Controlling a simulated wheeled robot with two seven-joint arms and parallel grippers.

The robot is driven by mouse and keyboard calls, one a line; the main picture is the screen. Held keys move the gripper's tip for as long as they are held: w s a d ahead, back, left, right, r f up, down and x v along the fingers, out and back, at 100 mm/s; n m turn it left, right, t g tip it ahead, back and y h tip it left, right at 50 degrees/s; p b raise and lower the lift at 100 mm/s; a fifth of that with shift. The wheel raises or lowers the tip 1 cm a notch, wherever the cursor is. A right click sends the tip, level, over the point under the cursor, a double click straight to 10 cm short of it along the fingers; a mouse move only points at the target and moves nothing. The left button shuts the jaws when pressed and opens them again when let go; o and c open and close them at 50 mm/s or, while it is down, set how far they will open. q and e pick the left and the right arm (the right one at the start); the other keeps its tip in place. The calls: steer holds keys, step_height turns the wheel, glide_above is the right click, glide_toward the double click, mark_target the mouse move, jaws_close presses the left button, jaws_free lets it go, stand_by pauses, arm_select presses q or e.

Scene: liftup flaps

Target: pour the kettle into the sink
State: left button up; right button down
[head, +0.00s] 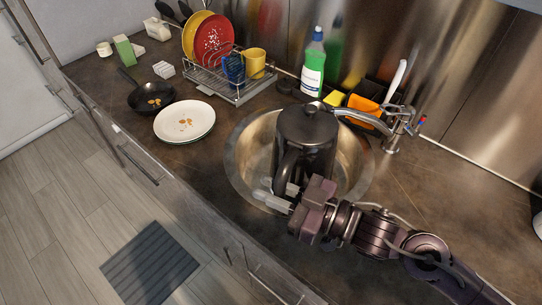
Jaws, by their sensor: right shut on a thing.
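The dark kettle (308,128) with a domed lid is upright in front of the round metal sink (242,160), covering much of its basin. It does not look tilted. My right gripper (279,192) is shut on the kettle's handle, on the side facing me. The right arm comes in from the lower right. The kettle's underside is hidden, so I cannot tell whether it touches the basin. My left gripper is not in view.
The faucet (392,138) stands right of the sink, its spout reaching close to the kettle. A green bottle (313,68), yellow sponge (333,98) and orange item (364,109) are behind. A dish rack (238,92), plate (184,121) and pan (150,95) are left. The right counter is mostly clear.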

steer(key=shift+s+d+f+n+g+y+b, duration=0.1)
steer(key=shift+s+f+n+g+y+b, duration=0.3)
steer(key=shift+s+n+g, duration=0.9)
steer(key=shift+s+d+f+n+g+y+b, duration=0.1)
steer(key=shift+s+f+n+g+y, duration=0.45)
steer(key=shift+g, duration=1.35)
steer(key=shift+s+f+n+g+y+b, duration=0.2)
steer(key=shift+s+f+n+g+y, duration=0.35)
steer(key=shift+n+g, duration=1)
steer(key=shift+f, duration=0.15)
